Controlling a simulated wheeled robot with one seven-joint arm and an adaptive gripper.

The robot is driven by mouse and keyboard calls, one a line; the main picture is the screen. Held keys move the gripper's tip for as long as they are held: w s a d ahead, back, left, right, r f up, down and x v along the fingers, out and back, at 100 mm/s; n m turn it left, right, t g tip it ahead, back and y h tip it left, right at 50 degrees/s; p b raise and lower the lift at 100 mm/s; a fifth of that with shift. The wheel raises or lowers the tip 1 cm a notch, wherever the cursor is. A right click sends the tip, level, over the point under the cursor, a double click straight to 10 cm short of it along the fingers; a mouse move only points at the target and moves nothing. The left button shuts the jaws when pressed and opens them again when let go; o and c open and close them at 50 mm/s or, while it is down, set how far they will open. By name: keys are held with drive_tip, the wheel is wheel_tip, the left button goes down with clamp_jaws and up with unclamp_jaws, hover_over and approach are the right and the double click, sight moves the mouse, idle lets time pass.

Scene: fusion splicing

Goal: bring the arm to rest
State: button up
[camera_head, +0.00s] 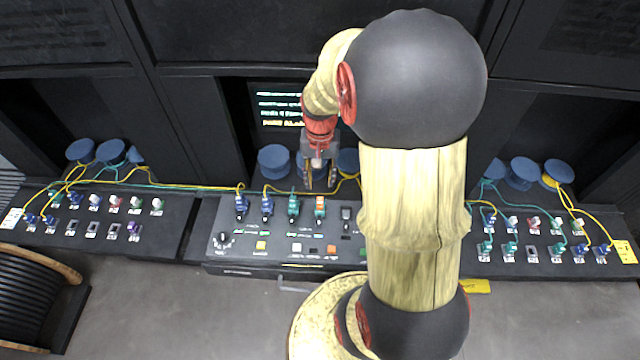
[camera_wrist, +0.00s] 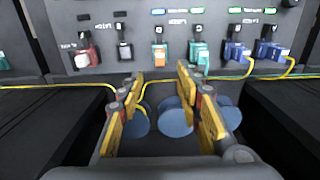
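My gripper (camera_head: 318,178) hangs over the back of the middle console (camera_head: 262,262), in front of the dark recess with the lit screen (camera_head: 280,108). In the wrist view my gripper (camera_wrist: 160,95) has its yellow-padded fingers apart with nothing between them. My arm stands bent over the console's right part and hides some of it.
Blue, green and orange plugs sit along the console; the orange plug (camera_head: 320,207) is closest below my gripper. Blue spools (camera_head: 274,160) stand behind. A yellow cable (camera_wrist: 60,87) crosses beyond the fingers. A cable drum (camera_head: 30,295) stands lower left. The floor in front is clear.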

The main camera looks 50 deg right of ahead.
drive_tip(key=shift+r, duration=0.1)
idle(0.4)
drive_tip(key=s+a+r+n+t+b, duration=0.2)
drive_tip(key=a+n+b, duration=0.1)
drive_tip(key=a, duration=0.4)
drive_tip(key=s+a+r+n+t+b, duration=0.1)
drive_tip(key=s+a+r+n+b, duration=0.2)
drive_tip(key=a+b, duration=0.2)
drive_tip(key=s+a+r+n+t+b, duration=0.2)
drive_tip(key=a+r+n+b, duration=0.1)
drive_tip(key=a, duration=0.7)
drive_tip(key=shift+s+a+n+t+b, duration=0.2)
drive_tip(key=shift+a+n+t+b, duration=0.25)
drive_tip(key=shift+b, duration=0.5)
